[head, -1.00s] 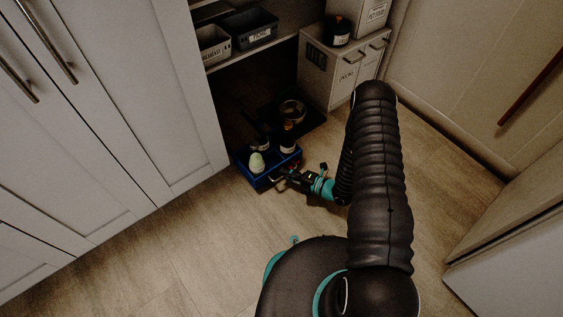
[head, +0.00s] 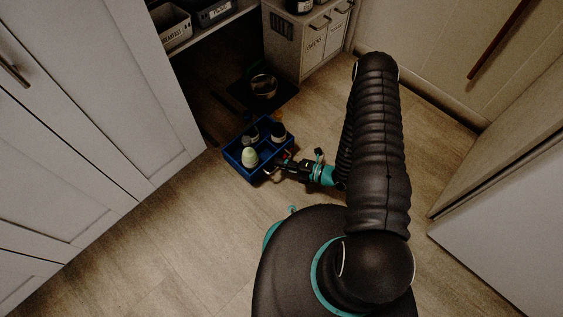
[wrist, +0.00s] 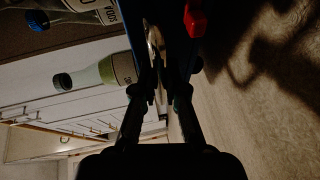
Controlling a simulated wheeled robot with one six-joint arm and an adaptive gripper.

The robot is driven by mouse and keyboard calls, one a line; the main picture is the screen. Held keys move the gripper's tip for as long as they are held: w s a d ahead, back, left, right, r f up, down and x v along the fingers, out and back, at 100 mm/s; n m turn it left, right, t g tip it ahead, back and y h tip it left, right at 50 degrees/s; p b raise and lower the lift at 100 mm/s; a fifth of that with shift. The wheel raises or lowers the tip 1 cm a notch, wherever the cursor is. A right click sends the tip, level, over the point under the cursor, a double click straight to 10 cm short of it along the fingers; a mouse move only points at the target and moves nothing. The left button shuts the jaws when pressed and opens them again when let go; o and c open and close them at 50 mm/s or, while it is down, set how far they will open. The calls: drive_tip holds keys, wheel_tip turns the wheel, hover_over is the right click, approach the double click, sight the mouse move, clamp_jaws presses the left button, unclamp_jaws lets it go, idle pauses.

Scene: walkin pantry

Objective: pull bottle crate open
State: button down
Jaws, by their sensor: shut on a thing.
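The blue bottle crate (head: 237,167) stands on the wood floor in front of the dark space under the shelf. It holds several bottles, among them a pale green one (head: 249,158) and a dark one (head: 278,132). My gripper (head: 276,169) is at the crate's near right side, shut on its handle. In the wrist view my gripper (wrist: 160,92) closes on a thin, light bar, which is mostly hidden between the fingers. The dark crate wall (wrist: 177,45) is beyond it, with the pale green bottle (wrist: 108,70) to the left.
White cabinet doors (head: 95,110) stand close on the left. A metal bowl (head: 263,86) on a dark mat lies behind the crate, near a small cabinet (head: 308,45). A pale panel (head: 510,220) bounds the right. Floor in front of the crate is clear.

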drive_tip(key=c, duration=1.2)
unclamp_jaws()
drive_tip(key=shift+d, duration=0.1)
drive_tip(key=v, duration=1.2)
